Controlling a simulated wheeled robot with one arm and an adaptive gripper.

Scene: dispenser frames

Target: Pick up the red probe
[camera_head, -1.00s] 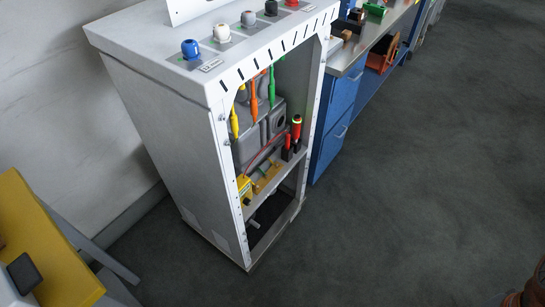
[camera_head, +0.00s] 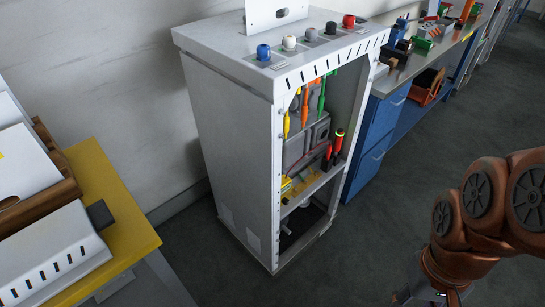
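Yellow (camera_head: 286,124), orange (camera_head: 304,111) and green (camera_head: 321,99) probes hang in a row under the cabinet's top. My brown arm is at the lower right, well apart from the cabinet. My gripper's fingers are not visible; the arm's end runs off the bottom edge.
Coloured knobs, including blue (camera_head: 263,52) and red (camera_head: 348,21) ones, line the cabinet's top. A blue workbench (camera_head: 376,130) adjoins it on the right. A yellow table (camera_head: 118,205) with grey equipment is at left. The dark floor before the cabinet is open.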

